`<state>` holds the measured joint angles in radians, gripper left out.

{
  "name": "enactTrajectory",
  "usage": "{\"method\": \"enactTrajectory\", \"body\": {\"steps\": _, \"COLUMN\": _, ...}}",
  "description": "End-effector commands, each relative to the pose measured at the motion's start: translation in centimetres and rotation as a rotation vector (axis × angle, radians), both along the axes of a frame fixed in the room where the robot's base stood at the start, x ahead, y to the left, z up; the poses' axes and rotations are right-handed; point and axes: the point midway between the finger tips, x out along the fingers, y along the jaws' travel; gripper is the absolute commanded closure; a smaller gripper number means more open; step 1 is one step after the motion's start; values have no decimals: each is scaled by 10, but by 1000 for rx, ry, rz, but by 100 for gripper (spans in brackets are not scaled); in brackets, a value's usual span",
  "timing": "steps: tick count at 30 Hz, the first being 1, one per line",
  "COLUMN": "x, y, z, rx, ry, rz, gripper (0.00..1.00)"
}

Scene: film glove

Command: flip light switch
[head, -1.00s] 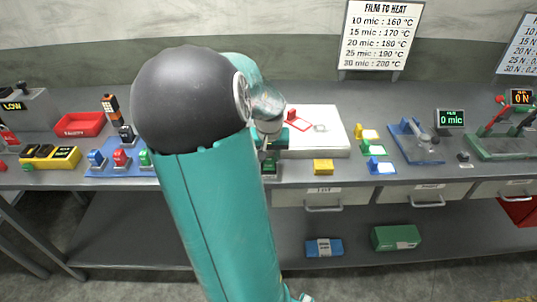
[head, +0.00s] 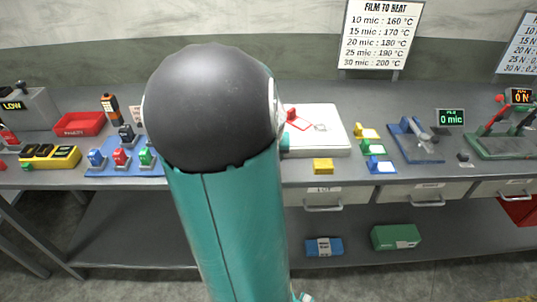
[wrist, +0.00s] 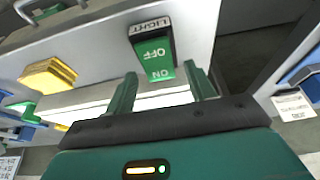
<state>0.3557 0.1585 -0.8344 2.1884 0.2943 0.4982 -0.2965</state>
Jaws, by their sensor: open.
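The light switch (wrist: 155,52) is in the wrist view, a green rocker in a black housing on a pale panel. Its label reads LIGHT, and OFF and ON are printed on the rocker, rotated in this view. My gripper (wrist: 163,84) has its two dark green fingers apart, with nothing between them. The fingertips point at the switch's ON end, one to each side and below it in the picture; I cannot tell whether they touch it. In the head view my arm hides both the gripper and the switch.
A yellow block (head: 323,166) sits at the bench's front edge, and it seems to show in the wrist view (wrist: 47,76). A white plate (head: 330,135), a blue tool (head: 415,140) and a red tray (head: 80,124) stand on the bench. Drawers (head: 323,196) hang below the bench top.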

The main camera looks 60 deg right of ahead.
Motion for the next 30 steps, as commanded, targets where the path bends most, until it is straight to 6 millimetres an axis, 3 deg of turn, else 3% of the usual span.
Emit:
{"method": "enactTrajectory", "body": {"steps": 8, "x": -1, "y": 6, "z": 18, "rx": -2, "ry": -5, "rz": 5, "gripper": 45}}
{"method": "enactTrajectory", "body": {"steps": 30, "x": -21, "y": 41, "z": 123, "rx": -2, "ry": -3, "rz": 0, "gripper": 45}}
